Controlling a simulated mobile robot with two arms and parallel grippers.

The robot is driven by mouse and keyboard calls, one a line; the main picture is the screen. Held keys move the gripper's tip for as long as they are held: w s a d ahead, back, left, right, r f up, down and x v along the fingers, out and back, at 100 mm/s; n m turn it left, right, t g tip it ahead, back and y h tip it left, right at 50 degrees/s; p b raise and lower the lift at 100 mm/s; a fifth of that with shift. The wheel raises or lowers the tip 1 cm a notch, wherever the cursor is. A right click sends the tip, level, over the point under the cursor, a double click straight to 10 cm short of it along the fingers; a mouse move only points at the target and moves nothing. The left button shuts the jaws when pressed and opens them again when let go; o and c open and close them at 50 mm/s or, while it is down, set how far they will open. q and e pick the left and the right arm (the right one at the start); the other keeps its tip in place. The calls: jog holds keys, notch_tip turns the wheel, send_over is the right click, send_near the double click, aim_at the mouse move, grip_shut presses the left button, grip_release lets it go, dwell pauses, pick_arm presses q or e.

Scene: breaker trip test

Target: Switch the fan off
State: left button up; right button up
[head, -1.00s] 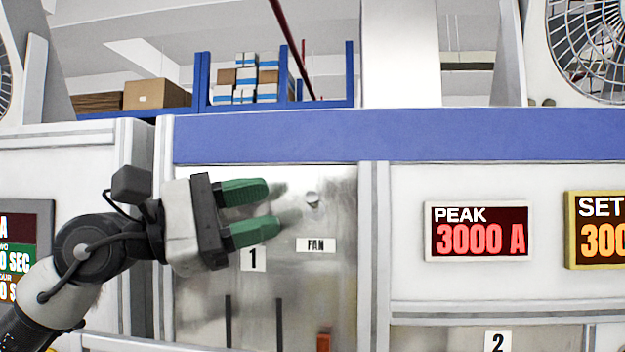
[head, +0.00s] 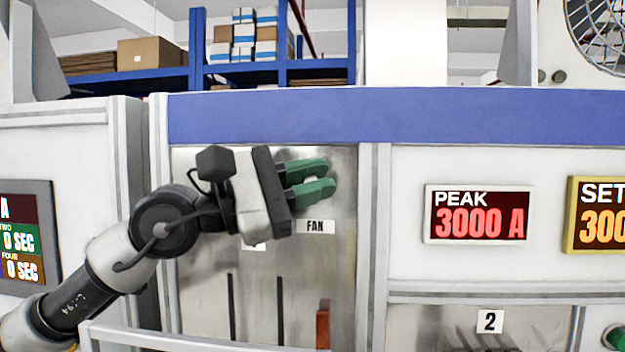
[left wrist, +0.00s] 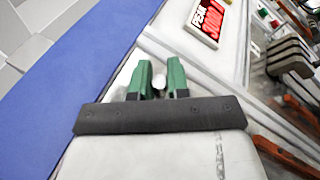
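The FAN label (head: 315,227) is on a brushed metal panel (head: 342,270) in the head view. The fan switch, a small pale knob (left wrist: 158,82), shows between the green fingers in the left wrist view; in the head view the fingers mostly hide it, above the label. My left gripper (head: 310,181) reaches in from the left with its fingers around the knob, drawn close together on either side of it. It also shows in the left wrist view (left wrist: 160,78). Which way the switch is set cannot be told. My right gripper is not in view.
A red PEAK display (head: 478,215) reading 3000 A and a yellow-framed SET display (head: 597,215) are to the right. A fan cage (head: 600,30) is at top right. Slots and a red-brown handle (head: 323,325) are below the label. A rail (head: 180,342) crosses the lower left.

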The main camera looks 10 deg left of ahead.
pick_arm(q)
grip_shut()
jog(key=shift+f+b, duration=0.2)
jog(key=shift+b, duration=0.3)
jog(key=shift+s+f+m+g+h+b, duration=0.1)
jog(key=shift+f+m+g+h+b, duration=0.4)
jog(key=shift+m+b, duration=1.15)
jog(key=shift+f+m+g+h+b, duration=0.3)
jog(key=shift+m+g+h+b, duration=0.3)
jog(key=shift+m+b, duration=1.05)
jog(key=shift+s+f+m+g+h+b, duration=0.1)
jog(key=shift+f+m+g+h+b, duration=0.4)
jog(key=shift+m+b, duration=1.1)
jog(key=shift+r, duration=0.1)
jog(key=o, duration=0.7)
grip_release()
jog(key=shift+r, duration=0.1)
